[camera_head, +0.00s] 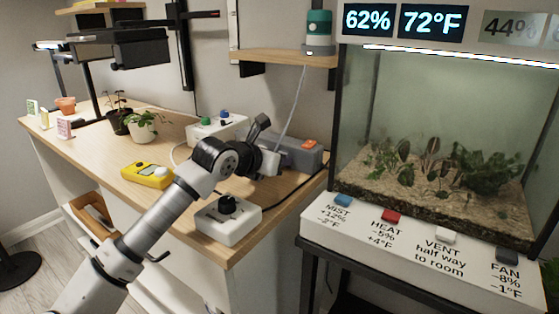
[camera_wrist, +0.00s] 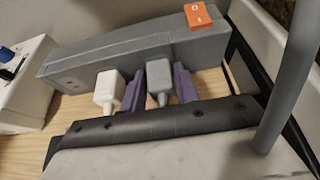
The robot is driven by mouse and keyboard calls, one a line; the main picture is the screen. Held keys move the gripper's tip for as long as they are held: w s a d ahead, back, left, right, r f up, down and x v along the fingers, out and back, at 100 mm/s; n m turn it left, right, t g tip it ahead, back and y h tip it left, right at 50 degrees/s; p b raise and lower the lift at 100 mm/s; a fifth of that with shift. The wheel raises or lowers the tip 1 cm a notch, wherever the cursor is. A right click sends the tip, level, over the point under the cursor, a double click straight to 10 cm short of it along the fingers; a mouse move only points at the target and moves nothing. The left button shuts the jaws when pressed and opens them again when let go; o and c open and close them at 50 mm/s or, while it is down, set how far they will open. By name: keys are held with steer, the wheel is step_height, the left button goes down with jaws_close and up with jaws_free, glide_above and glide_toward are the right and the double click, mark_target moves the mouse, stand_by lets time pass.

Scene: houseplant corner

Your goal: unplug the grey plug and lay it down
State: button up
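The grey plug (camera_wrist: 160,80) sits against the front face of the long grey power strip (camera_wrist: 105,57) in the wrist view, and it appears plugged in. My gripper's two purple fingers (camera_wrist: 159,92) stand one on each side of it. The gaps beside the plug are very narrow, and I cannot tell whether the fingers touch it. A white plug (camera_wrist: 107,88) is in the strip just left of my left finger. In the head view the power strip (camera_head: 298,154) lies at the table's back right, and my wrist hides the plugs.
On the wooden table (camera_head: 165,195) are a white box with a black knob (camera_head: 229,222), a yellow meter (camera_head: 148,174), a white box with coloured knobs (camera_head: 217,128) and potted plants. A glass terrarium (camera_head: 440,150) stands at the right. Bare wood lies between the meter and the knob box.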

mark_target(262, 183)
jaws_close()
steer(key=shift+s+a, duration=0.1)
steer(key=shift+s+a+b, duration=0.55)
steer(key=shift+s+a, duration=0.3)
steer(key=shift+s, duration=0.3)
steer(key=shift+s+a+b, duration=0.55)
steer(key=shift+s+a, duration=0.25)
steer(key=shift+s, duration=0.35)
